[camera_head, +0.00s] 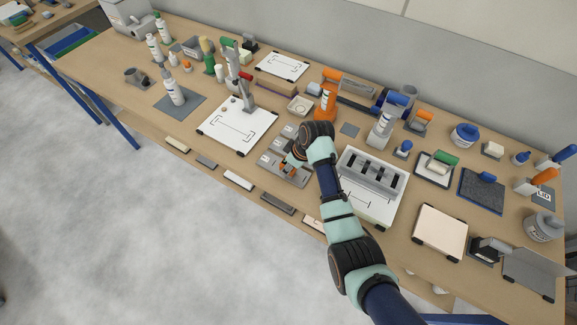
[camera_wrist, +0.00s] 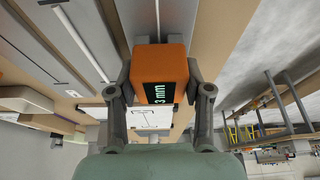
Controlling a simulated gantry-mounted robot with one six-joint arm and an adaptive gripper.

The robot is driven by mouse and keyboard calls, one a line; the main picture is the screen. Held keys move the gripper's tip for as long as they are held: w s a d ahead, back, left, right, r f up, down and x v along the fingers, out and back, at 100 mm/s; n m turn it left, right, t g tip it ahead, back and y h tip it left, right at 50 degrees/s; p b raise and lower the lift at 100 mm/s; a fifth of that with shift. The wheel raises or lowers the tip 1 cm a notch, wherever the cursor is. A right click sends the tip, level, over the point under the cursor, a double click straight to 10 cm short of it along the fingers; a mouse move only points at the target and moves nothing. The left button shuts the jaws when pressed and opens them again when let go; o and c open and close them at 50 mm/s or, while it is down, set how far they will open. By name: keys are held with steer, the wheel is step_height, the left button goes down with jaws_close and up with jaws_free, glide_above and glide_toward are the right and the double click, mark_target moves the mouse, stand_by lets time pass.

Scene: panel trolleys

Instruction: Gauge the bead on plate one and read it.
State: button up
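My gripper (camera_wrist: 162,92) is shut on an orange block gauge (camera_wrist: 160,68) with a dark face marked "3 mm" in the wrist view. Its fingers press on both sides of the block. In the head view my gripper (camera_head: 291,163) is low over a grey holder (camera_head: 271,161) with several sections, near the bench's front edge. A bit of orange shows at its tip; contact with the holder cannot be told. A white plate (camera_head: 218,130) with black line marks lies left of the holder. No plate number is legible, so I cannot tell which is plate one.
A grey slotted rack on a white marked board (camera_head: 370,211) stands right of my arm. Bottles and tools crowd the back of the bench (camera_head: 150,101). Open floor (camera_head: 120,240) lies in front.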

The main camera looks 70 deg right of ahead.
jaws_close()
steer(key=shift+r+p, duration=2)
steer(key=shift+p, duration=0.15)
steer(key=shift+r, duration=0.25)
step_height(320, 180, up, 7)
steer(key=p, duration=0.6)
steer(key=w+a+n+b, duration=0.1)
steer(key=w+a+b, duration=0.1)
steer(key=w+a, duration=0.65)
steer(key=w+a+b, duration=0.2)
steer(key=w+a, duration=0.4)
steer(key=a, duration=0.6)
steer(key=w+a+b, duration=0.1)
steer(key=w+a, duration=0.1)
steer(key=a, duration=1)
steer(key=w+a+b, duration=0.1)
steer(key=w+a, duration=0.1)
steer(key=a, duration=1)
steer(key=s+d+p+v, duration=0.1)
steer(key=p+v, duration=2.1)
steer(key=p, duration=0.1)
steer(key=shift+d+n+y, duration=0.3)
